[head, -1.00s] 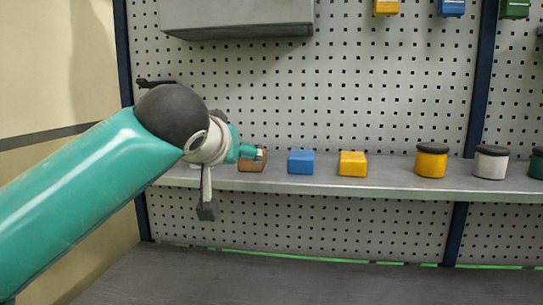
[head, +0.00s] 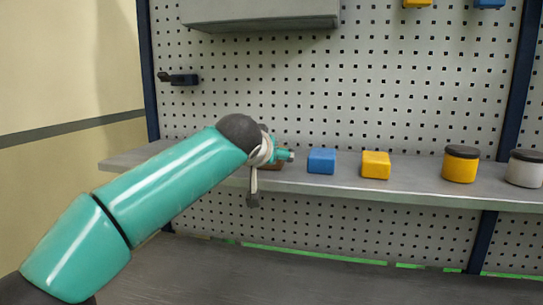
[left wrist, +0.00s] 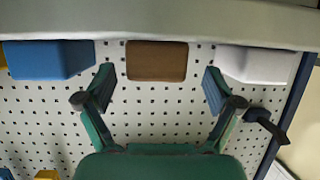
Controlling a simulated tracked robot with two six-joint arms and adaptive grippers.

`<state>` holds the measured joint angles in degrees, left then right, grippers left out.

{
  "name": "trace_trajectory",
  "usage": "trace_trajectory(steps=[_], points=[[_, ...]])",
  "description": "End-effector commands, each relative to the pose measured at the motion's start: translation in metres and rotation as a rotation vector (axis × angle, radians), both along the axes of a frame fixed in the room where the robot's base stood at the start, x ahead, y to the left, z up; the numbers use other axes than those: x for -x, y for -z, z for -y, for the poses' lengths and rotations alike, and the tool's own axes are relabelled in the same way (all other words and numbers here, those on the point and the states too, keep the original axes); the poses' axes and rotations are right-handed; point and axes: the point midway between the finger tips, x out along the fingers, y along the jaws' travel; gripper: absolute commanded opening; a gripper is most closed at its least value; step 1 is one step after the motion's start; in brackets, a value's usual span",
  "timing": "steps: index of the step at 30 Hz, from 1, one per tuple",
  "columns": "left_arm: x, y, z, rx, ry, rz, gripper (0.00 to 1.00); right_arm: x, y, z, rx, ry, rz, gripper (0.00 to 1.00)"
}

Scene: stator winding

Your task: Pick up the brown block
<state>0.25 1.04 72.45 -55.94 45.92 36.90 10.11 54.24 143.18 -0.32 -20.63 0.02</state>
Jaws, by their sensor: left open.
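The brown block (head: 275,167) sits on the grey shelf, left of the blue block, mostly hidden behind my left wrist in the head view. In the left wrist view, the brown block (left wrist: 157,61) shows whole between the blue and the white block. My left gripper (head: 287,155) is at the shelf in front of the brown block. In the left wrist view its fingers (left wrist: 160,84) are spread wide, one to each side of the brown block, with nothing between them; contact cannot be seen. My right gripper is not in view.
A blue block (head: 321,161) and a yellow block (head: 376,165) stand to the right on the shelf (head: 400,190). A yellow jar (head: 460,164) and a white jar (head: 525,168) follow. A white block (left wrist: 253,65) is beside the brown one. A perforated panel stands behind.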

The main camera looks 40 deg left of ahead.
Motion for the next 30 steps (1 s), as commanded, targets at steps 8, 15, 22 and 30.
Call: trace_trajectory(steps=[8, 15, 22, 30], points=[[-0.028, 0.004, -0.014, 0.001, -0.001, -0.004, 0.92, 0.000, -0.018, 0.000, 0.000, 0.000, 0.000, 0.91], [-0.044, 0.015, -0.025, 0.000, -0.001, -0.001, 0.92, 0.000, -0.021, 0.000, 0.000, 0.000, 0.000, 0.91], [-0.044, 0.015, -0.025, 0.001, 0.000, -0.001, 0.85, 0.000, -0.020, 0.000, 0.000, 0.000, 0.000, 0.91], [-0.044, 0.015, -0.024, 0.001, 0.000, -0.001, 0.40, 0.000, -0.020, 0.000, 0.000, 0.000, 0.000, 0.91]])
